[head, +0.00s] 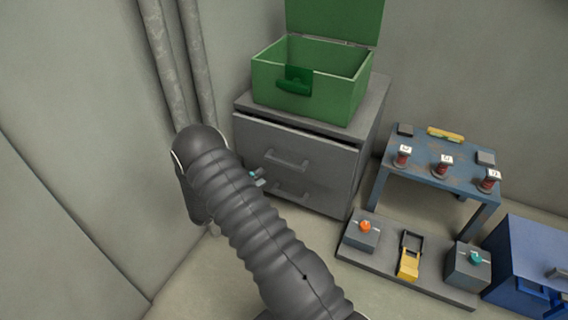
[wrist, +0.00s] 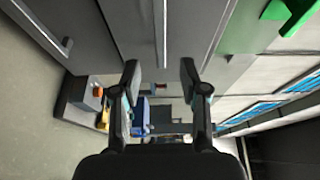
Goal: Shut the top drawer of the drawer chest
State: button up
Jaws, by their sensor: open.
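The grey drawer chest (head: 368,130) stands against the wall in the head view. Its top drawer (head: 325,163) sticks out a little, with a dark gap under the chest top. The drawer's bar handle (head: 287,160) shows in front. My gripper (head: 257,180) is at the left of the chest front, largely hidden behind my arm. In the wrist view my gripper (wrist: 160,75) is open and empty, its two fingers apart. I cannot tell whether a finger touches the drawer front.
An open green box (head: 310,100) stands on the chest. The lower drawer (head: 318,195) looks shut. Right of the chest are a blue table (head: 435,155) with red-and-black items, a low grey platform (head: 385,262) and a blue box (head: 525,250). Some floor is clear at the left.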

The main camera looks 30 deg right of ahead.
aim_at(282, 164)
jog(key=x, duration=1.1)
jog(key=shift+d+p, duration=0.35)
grip_shut()
